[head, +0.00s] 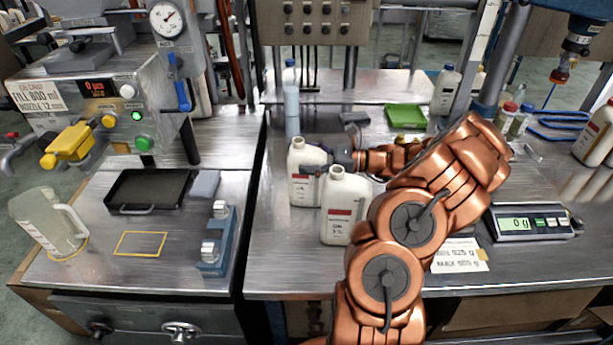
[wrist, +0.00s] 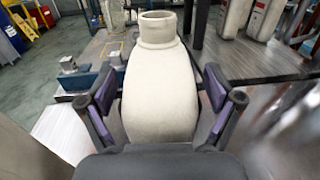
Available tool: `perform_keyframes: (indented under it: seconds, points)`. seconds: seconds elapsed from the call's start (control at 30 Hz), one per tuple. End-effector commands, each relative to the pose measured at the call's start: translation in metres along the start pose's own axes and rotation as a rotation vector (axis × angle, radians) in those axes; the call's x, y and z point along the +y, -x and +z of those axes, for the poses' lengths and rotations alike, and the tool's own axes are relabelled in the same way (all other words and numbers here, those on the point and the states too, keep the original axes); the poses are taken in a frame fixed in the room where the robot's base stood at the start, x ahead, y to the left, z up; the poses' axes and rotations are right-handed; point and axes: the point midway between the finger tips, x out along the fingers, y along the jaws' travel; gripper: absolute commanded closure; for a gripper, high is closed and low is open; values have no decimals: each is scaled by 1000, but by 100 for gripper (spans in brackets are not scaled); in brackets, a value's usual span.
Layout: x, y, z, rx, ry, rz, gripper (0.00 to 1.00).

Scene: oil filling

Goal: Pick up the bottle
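Two white bottles with red-and-white labels stand on the middle bench. The rear-left bottle (head: 304,188) is uncapped and upright. The front bottle (head: 337,222) stands just to its right and nearer to me. My gripper (head: 318,162) reaches in from the right at the rear-left bottle's upper body. In the wrist view, my gripper (wrist: 160,88) has one finger on each side of a pale bottle (wrist: 160,95) with an open neck. Narrow gaps show between the fingers and the bottle. The lower bottle is hidden by the gripper's palm.
A scale (head: 532,222) reading 0 g stands at right. A green tray (head: 406,116) and a capped white bottle (head: 445,92) are behind. A clear jug (head: 45,222), a black tray (head: 148,190) and a blue fixture (head: 217,242) are on the left bench.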

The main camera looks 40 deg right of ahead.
Motion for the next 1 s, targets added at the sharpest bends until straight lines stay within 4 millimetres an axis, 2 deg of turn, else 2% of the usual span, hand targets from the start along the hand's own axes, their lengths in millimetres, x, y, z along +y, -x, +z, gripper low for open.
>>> perform_keyframes:
  seconds: [0.07, 0.6, 0.87, 1.0]
  points:
    - [0, 0, 0, 0, 0, 0, 20]
    - [0, 0, 0, 0, 0, 0, 76]
    - [0, 0, 1, 0, 0, 0, 76]
    - [0, 0, 7, 0, 3, 0, 76]
